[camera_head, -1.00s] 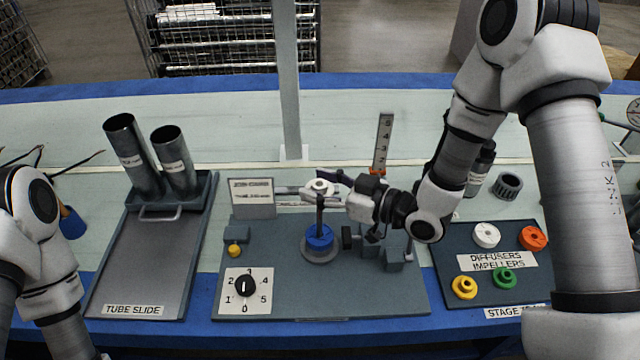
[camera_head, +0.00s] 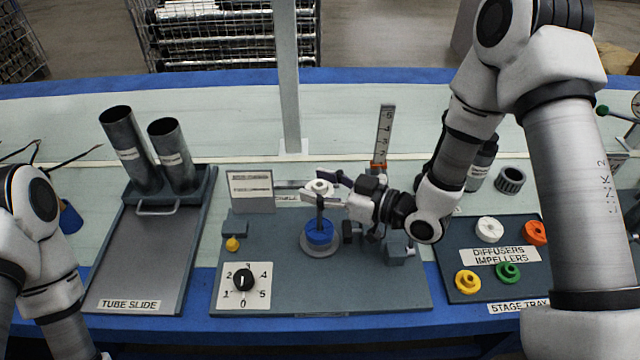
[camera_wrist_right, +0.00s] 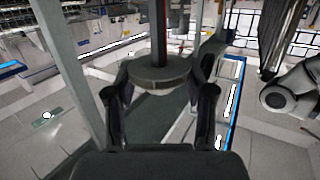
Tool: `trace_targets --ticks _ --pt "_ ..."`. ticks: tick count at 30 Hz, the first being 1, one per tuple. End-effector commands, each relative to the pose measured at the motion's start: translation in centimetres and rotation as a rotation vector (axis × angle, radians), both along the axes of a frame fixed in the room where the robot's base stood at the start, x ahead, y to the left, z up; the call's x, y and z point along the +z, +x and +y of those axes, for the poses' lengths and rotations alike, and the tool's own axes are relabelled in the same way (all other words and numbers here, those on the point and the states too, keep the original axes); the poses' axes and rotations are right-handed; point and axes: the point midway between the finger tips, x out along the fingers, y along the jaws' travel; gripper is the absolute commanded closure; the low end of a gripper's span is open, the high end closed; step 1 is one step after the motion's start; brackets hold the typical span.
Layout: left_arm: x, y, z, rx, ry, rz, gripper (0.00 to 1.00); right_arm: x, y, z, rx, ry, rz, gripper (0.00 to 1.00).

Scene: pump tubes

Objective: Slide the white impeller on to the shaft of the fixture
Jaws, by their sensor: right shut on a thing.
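The white impeller (camera_head: 319,187) is held between the fingers of my right gripper (camera_head: 322,188), at the top of the fixture's upright shaft (camera_head: 320,213). The gripper reaches in from the right. In the right wrist view the impeller (camera_wrist_right: 160,73) looks like a grey disc pinched between both fingers, and a dark post meets its middle. I cannot tell whether the shaft passes through it or ends against it. A blue part (camera_head: 320,234) sits low around the shaft on the fixture's round base (camera_head: 319,252). My left gripper is out of view; only its arm shows.
A stage tray (camera_head: 450,262) at right holds white (camera_head: 489,229), orange (camera_head: 535,233), yellow (camera_head: 467,281) and green (camera_head: 508,273) parts. A scale post (camera_head: 383,135) stands behind the gripper. A tube slide (camera_head: 150,255) with two tubes is at left. Grey blocks and a dial (camera_head: 244,281) flank the fixture.

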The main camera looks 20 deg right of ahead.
Motion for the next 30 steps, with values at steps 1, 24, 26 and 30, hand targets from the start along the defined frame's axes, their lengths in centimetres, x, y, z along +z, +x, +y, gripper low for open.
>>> trace_targets --ticks 1,24,26,30 --pt "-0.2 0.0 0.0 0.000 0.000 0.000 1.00 -0.2 0.0 0.0 0.000 0.000 0.000 0.68" --pt "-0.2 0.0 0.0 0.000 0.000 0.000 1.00 0.5 -2.7 -2.8 -0.009 0.007 0.001 0.17" --pt "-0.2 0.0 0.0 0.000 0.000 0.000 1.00 0.6 -3.5 -3.6 -0.010 0.007 0.002 0.17" --pt "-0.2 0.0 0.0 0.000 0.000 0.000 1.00 1.0 -5.2 -5.2 -0.010 0.007 0.001 0.17"
